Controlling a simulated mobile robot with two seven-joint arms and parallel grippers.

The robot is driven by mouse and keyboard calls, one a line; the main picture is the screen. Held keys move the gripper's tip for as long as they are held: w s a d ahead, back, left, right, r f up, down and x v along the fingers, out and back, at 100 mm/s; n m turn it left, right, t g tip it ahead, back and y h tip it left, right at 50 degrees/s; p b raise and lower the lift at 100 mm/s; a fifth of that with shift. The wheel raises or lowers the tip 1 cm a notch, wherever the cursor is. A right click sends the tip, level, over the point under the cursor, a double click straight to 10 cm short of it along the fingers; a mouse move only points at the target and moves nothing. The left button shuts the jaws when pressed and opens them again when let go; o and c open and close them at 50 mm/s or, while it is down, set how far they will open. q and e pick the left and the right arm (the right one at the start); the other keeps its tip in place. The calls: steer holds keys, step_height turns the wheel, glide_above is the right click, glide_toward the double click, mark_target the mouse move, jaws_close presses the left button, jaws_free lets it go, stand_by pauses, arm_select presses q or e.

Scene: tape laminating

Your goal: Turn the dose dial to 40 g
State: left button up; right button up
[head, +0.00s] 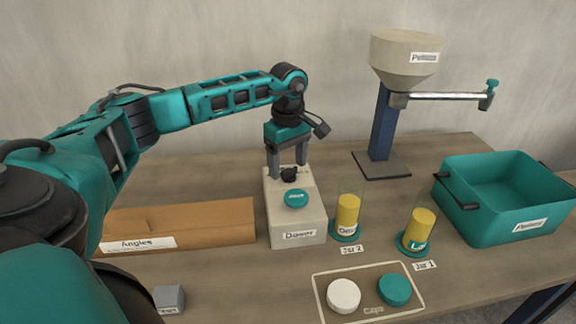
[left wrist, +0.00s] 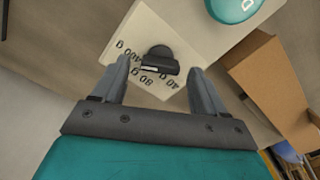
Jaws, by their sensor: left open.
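The Doser (head: 297,216) is a cream box with a teal button (head: 296,198) on top. Its black dose dial (head: 289,174) stands at the back of the top and also shows in the left wrist view (left wrist: 158,57). The printed labels around it there read upside down and seem to be 400 g, 80 g and 40 g. A white mark on the dial's near edge faces roughly the 80 g label. My left gripper (head: 288,169) points down over the dial, open. Its fingers (left wrist: 159,68) are on either side of the dial, apart from it.
A cardboard box (head: 200,222) labelled Angles lies left of the Doser. Two jars with yellow contents (head: 347,211) (head: 420,223) stand to its right. Two caps (head: 344,295) (head: 394,290) lie in front. A teal crate (head: 485,217) and a pellet hopper (head: 404,60) are farther right.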

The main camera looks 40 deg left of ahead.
arm_select(q)
steer(key=shift+f, duration=0.45)
steer(key=shift+c, duration=0.2)
steer(key=c, duration=1)
